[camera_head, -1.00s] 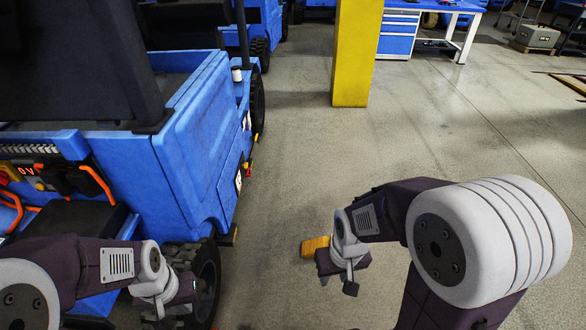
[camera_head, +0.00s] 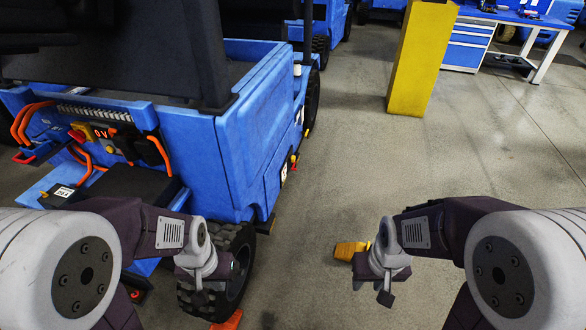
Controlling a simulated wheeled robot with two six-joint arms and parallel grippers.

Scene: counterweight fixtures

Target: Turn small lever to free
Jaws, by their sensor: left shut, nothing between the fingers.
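I cannot tell for sure which part is the small lever. A small red and yellow handle (camera_head: 293,162) sticks out from the side of the blue vehicle (camera_head: 240,160). A red and yellow switch (camera_head: 77,133) sits by the "0 V" display in the vehicle's open bay. My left gripper (camera_head: 200,298) points down in front of the vehicle's tyre, shut and empty, apart from both parts. My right gripper (camera_head: 385,297) hangs over the floor at the right, away from the vehicle. Its fingers are too small and dark to read.
An orange-yellow block (camera_head: 347,251) lies on the floor by my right gripper. An orange piece (camera_head: 228,320) lies by the tyre (camera_head: 228,285). A yellow pillar (camera_head: 422,60) and a blue workbench (camera_head: 467,45) stand behind. Orange cables (camera_head: 160,153) loop in the bay. The middle floor is clear.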

